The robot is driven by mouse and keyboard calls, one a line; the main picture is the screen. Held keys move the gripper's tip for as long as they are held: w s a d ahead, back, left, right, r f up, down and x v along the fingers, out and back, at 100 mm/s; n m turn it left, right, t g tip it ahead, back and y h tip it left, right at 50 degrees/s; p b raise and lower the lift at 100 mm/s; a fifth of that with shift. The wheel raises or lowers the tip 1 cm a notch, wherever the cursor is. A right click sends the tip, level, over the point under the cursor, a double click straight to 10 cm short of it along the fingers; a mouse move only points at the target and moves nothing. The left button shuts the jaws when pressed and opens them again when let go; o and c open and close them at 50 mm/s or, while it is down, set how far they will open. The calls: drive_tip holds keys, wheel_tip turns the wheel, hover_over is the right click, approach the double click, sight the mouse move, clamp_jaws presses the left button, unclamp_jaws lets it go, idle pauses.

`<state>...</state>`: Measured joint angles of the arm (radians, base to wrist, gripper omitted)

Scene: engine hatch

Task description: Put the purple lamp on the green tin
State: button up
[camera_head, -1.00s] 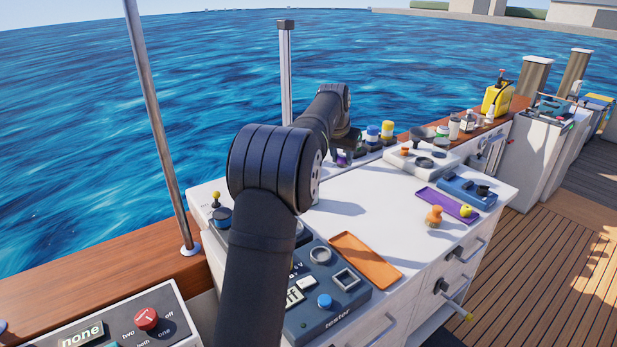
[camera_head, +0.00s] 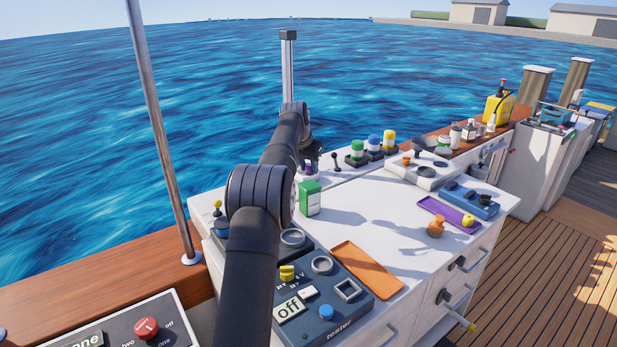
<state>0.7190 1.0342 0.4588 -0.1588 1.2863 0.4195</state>
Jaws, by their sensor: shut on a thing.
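The purple lamp (camera_head: 309,170) shows as a small purple patch below my gripper (camera_head: 308,162). My gripper is shut on it, and the fingers are small and dark in this view. The green tin (camera_head: 310,198), a green box with a pale label, stands upright on the white worktop just below the lamp in the picture. I cannot tell whether the lamp touches the tin. My arm runs up from the bottom of the view and passes left of the tin.
An orange tray (camera_head: 366,270) and a blue tester panel (camera_head: 325,300) lie in front. Green, blue and white, and yellow lamps (camera_head: 374,146) stand along the back edge. The middle worktop (camera_head: 375,205) is clear.

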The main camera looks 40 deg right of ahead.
sight(307, 172)
drive_tip(key=shift+f, duration=2)
drive_tip(key=shift+f, duration=0.1)
drive_tip(key=o, duration=1)
drive_tip(key=shift+c, duration=0.2)
drive_tip(key=v, duration=1.2)
drive_tip(key=shift+d, duration=0.1)
